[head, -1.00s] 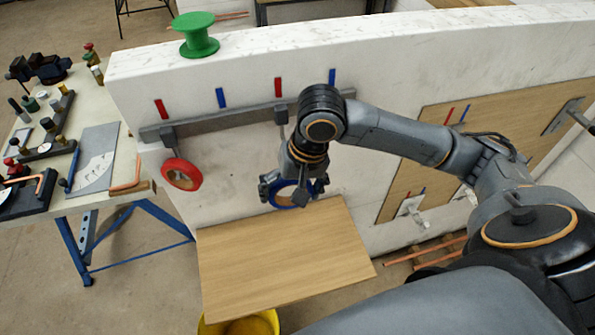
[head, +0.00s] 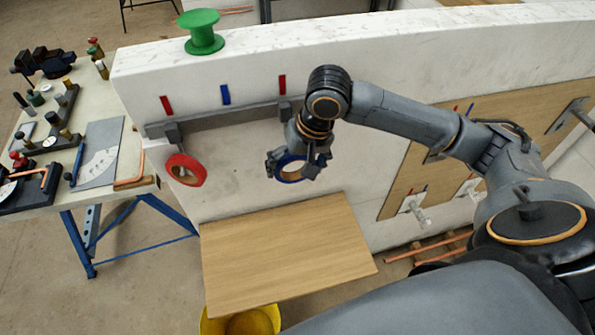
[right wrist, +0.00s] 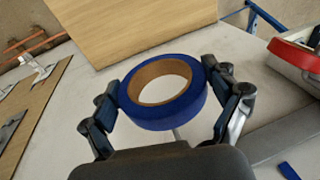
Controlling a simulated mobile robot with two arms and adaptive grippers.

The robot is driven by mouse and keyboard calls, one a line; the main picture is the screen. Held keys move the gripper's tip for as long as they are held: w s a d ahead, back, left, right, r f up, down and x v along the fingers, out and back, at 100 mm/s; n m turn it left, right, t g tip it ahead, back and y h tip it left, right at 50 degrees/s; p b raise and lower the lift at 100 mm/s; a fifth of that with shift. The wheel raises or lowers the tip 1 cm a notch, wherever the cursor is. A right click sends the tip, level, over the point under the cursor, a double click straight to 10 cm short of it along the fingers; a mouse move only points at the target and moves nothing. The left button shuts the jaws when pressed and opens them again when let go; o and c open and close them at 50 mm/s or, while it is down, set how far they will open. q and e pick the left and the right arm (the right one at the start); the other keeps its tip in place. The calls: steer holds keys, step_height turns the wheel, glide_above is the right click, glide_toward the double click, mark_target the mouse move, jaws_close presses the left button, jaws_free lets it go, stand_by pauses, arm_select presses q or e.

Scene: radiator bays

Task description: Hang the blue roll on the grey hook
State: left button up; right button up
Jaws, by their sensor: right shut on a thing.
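The blue roll (head: 290,176) is a ring with a tan core. My right gripper (head: 297,168) is shut on it, in front of the white wall below the grey rail (head: 225,119). In the right wrist view the blue roll (right wrist: 165,110) sits between the two fingers, one on each side. A grey hook (head: 285,108) on the rail, just above my gripper, is mostly hidden by my wrist. A thin grey rod shows just beyond the roll's edge in the right wrist view; I cannot tell whether they touch. My left gripper is not in view.
A red roll (head: 186,170) hangs from the rail's left hook. A green spool (head: 201,32) stands on the wall top. A wooden panel (head: 285,250) lies below, above a yellow bucket (head: 240,322). A board with hooks (head: 420,180) is at right, a tool bench (head: 100,120) at left.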

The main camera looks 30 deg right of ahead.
steer(key=w+d+f, duration=0.1)
steer(key=w, duration=0.5)
steer(key=shift+d+f, duration=0.3)
stand_by(0.4)
steer(key=shift+w+f, duration=0.1)
steer(key=shift+f, duration=0.1)
stand_by(0.5)
steer(key=o, duration=0.9)
steer(key=shift+o, duration=0.2)
steer(key=shift+d+r, duration=0.1)
steer(key=shift+r, duration=0.25)
steer(key=v, duration=1.1)
steer(key=shift+s+r, duration=0.2)
steer(key=shift+r, duration=0.05)
